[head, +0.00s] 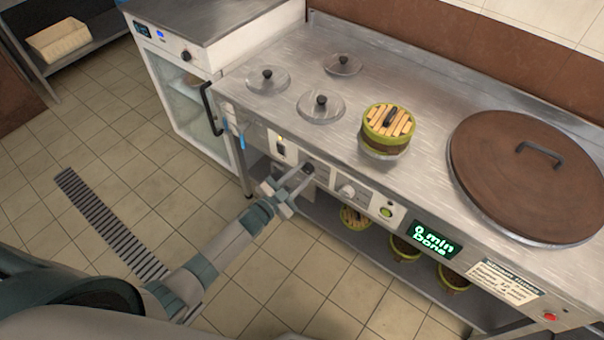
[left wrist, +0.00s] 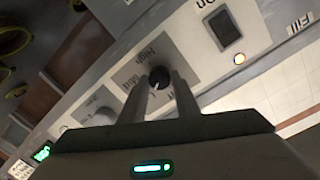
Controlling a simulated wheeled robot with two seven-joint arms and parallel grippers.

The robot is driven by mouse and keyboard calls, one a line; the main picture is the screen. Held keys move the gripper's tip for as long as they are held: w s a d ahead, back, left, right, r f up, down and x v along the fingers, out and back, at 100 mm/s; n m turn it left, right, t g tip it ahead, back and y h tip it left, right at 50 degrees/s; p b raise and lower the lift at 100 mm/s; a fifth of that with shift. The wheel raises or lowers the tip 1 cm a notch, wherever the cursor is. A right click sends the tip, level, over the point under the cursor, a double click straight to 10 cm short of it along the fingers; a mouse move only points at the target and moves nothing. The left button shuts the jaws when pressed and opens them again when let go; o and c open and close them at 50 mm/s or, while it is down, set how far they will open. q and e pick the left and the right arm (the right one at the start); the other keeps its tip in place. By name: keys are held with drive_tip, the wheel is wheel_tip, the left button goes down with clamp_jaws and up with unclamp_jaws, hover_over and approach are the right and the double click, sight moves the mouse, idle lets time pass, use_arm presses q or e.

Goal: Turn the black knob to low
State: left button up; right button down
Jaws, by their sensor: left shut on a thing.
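The black knob (head: 308,168) is on the front panel of the steel counter. My left gripper (head: 300,178) reaches it from the front left and is shut on it. In the left wrist view the black knob (left wrist: 159,76) sits between the two fingertips of the gripper (left wrist: 160,90). The plate (left wrist: 135,72) around it reads "High" and "Mid"; a third label is mostly hidden by a finger. A small light mark shows on the knob, but I cannot tell for sure which label it points to. My right gripper is not in view.
A white knob (head: 347,191) and a green button (head: 386,212) are right of the black knob. A black switch (left wrist: 226,28) and a lit lamp (left wrist: 239,59) are on its other side. A green display (head: 432,238) reads "0 min Done".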

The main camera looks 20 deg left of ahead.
use_arm(q)
drive_tip(key=shift+f+n, duration=0.1)
drive_tip(key=shift+n, duration=0.3)
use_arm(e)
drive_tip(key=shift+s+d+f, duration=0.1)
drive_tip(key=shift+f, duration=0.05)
use_arm(q)
drive_tip(key=o, duration=1)
drive_tip(key=shift+o, duration=0.2)
drive_tip(key=shift+s+a, duration=0.25)
drive_tip(key=shift+s, duration=0.2)
drive_tip(key=b+v, duration=0.1)
drive_tip(key=v, duration=1.5)
drive_tip(key=shift+s, duration=0.2)
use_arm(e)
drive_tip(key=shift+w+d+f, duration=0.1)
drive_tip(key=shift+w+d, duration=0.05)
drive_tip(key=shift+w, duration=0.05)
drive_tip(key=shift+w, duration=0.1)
